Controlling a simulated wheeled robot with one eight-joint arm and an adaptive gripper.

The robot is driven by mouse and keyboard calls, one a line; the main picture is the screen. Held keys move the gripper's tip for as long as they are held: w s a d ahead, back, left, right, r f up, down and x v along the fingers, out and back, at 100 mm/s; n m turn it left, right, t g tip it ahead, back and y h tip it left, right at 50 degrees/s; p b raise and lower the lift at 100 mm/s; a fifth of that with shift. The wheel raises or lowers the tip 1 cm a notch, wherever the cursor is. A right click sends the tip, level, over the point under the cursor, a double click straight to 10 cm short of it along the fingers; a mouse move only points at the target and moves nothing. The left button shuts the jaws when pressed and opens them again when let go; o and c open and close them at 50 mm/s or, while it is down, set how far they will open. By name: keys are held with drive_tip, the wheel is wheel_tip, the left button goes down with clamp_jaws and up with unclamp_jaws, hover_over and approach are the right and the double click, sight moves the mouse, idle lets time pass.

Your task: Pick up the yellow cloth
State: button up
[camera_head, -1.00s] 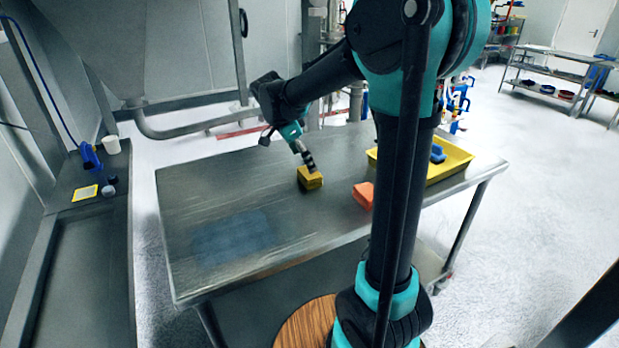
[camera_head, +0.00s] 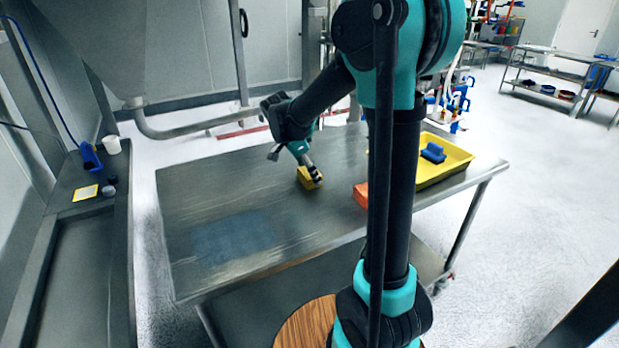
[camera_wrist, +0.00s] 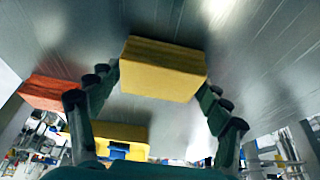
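The yellow cloth (camera_head: 304,181) is a folded block on the metal table. In the wrist view the yellow cloth (camera_wrist: 162,70) lies between and just beyond the two fingers. My gripper (camera_head: 315,175) is at the cloth, its fingers partly covering it from the head camera. In the wrist view my gripper (camera_wrist: 160,84) is open, with a finger on either side of the cloth. The fingertips are close to its ends; I cannot tell whether they touch.
An orange cloth (camera_head: 361,194) lies right of the yellow one, partly behind my arm. A yellow tray (camera_head: 457,165) with a blue object (camera_head: 433,152) stands at the table's right. The left part of the metal table (camera_head: 190,190) is clear.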

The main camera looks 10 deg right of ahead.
drive_tip(key=c, duration=0.6)
wheel_tip(320, 180, up, 20)
idle(0.4)
drive_tip(key=o, duration=0.6)
drive_tip(key=c, duration=0.5)
drive_tip(key=shift+f, duration=0.1)
